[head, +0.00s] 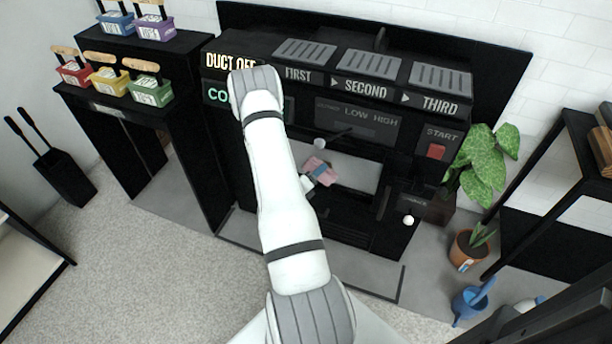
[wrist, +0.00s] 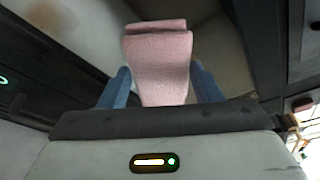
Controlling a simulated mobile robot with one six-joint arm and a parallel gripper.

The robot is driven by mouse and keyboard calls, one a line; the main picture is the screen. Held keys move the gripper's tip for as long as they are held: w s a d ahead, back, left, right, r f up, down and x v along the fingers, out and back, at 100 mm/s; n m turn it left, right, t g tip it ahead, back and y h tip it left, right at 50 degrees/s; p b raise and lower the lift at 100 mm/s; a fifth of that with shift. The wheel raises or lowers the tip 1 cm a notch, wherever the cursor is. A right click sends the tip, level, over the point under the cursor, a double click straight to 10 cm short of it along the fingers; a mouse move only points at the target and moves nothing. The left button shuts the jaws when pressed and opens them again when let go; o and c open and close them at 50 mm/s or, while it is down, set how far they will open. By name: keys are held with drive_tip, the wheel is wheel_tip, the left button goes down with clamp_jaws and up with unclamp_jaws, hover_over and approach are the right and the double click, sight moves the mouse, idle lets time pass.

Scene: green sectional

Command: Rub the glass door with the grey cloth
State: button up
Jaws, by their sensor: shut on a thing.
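My gripper (head: 322,173) is at the front of the black machine, with its blue fingers shut on a pink cloth (head: 314,163). In the wrist view the cloth (wrist: 162,60) stands up folded between the two fingers. I see no grey cloth; the held one looks pink. A pale, glassy panel (head: 358,175) in the machine's front, behind the cloth, looks like the glass door. I cannot tell whether the cloth touches it. My arm hides the panel's left part.
A lever with a pale knob (head: 319,143) is just above the cloth. Another white knob (head: 408,220) sticks out at lower right. A red start button (head: 437,151) is on the right. Colored boxes (head: 107,80) stand on the left shelves, and plants (head: 478,165) stand at right.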

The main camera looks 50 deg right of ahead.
sight(307, 170)
drive_tip(key=shift+s+d, duration=0.3)
drive_tip(key=shift+s, duration=0.35)
drive_tip(key=shift+s+d, duration=0.35)
drive_tip(key=shift+s, duration=0.35)
drive_tip(key=shift+s+d, duration=0.3)
drive_tip(key=shift+s, duration=0.35)
drive_tip(key=shift+w, duration=0.15)
drive_tip(key=shift+w+a, duration=0.45)
drive_tip(key=shift+w, duration=0.65)
drive_tip(key=shift+w+a, duration=0.5)
drive_tip(key=shift+w, duration=0.6)
drive_tip(key=shift+w+a, duration=0.45)
drive_tip(key=shift+w, duration=0.65)
drive_tip(key=w+a+b, duration=0.1)
drive_tip(key=w+a, duration=0.2)
drive_tip(key=w, duration=0.6)
drive_tip(key=shift+a, duration=0.4)
drive_tip(key=shift+s+a, duration=0.1)
